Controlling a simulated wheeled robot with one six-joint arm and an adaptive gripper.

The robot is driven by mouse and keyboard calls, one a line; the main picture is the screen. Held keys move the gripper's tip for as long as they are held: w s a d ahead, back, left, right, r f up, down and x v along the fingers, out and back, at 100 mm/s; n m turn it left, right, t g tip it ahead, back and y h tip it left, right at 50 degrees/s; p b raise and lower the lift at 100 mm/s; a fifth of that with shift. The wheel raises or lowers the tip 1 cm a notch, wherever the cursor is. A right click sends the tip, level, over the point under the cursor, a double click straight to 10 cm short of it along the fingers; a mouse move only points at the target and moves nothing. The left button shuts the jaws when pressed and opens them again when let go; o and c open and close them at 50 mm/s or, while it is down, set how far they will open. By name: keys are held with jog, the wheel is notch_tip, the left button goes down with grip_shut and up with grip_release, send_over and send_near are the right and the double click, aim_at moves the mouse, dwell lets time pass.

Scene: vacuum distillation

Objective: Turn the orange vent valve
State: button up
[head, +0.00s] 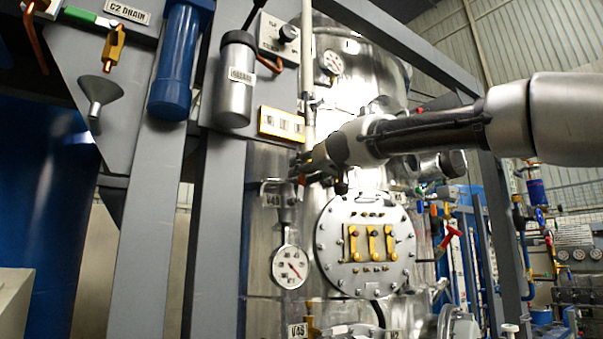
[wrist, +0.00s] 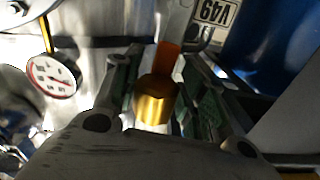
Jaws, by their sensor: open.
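The orange vent valve shows in the wrist view as an orange handle (wrist: 168,62) above a brass-coloured body (wrist: 154,99).
A bolted round hatch (head: 365,245) is below my arm. A grey frame post (head: 217,235) and a silver cylinder (head: 236,80) stand to the left.

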jog(key=shift+x, duration=0.9)
grip_shut()
jog(key=shift+d, duration=0.1)
jog(key=w+d+f+m, duration=0.3)
jog(key=d+f+m, duration=0.2)
jog(key=m, duration=1.1)
jog(key=shift+w+f+m, duration=0.3)
jog(key=shift+f+m, duration=0.1)
jog(key=shift+f, duration=0.85)
jog(key=shift+d+f, duration=0.1)
